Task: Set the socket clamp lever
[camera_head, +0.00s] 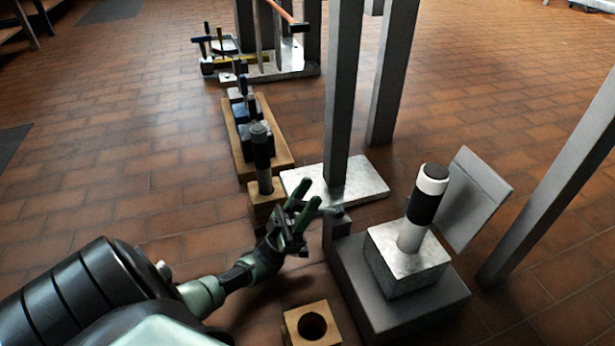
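A short post (422,211) with white and black bands stands upright in a pale metal block (406,262) on a grey base (430,307). At the base's left rear corner is a small dark grey upright piece (334,235), with a short dark bar at its top; I cannot tell for sure whether this is the clamp lever. My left gripper (311,193) reaches in from the lower left. Its two green fingers are apart with nothing seen between them. The fingertips are just left of the dark bar; whether they touch it is unclear. My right gripper is not in view.
A wooden block with a round hole (298,329) lies in front. A wooden rack (272,160) with dark tools stands behind the gripper. Tall grey columns (343,95) rise behind, one from a pale plate (368,184). A grey panel (477,198) leans right of the post. Tiled floor is clear at left.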

